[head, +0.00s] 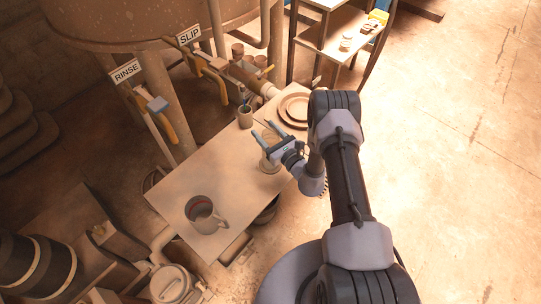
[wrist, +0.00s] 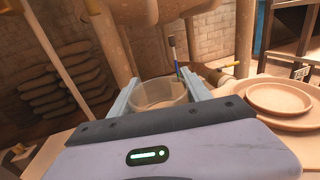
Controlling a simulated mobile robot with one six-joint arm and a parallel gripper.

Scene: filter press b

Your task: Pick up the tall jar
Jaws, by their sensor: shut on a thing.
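The tall jar (wrist: 162,92) is a pale, see-through, round vessel with an open rim, seen between the two fingers in the wrist view.
The table (head: 185,180) holds a large mug (head: 207,217) at the front and a small cup with tools (head: 245,117) at the back. Stacked brown plates (head: 294,108) lie behind my gripper. Pipes and levers labelled RINSE (head: 126,71) and SLIP (head: 189,35) stand behind. Mid-table is clear.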

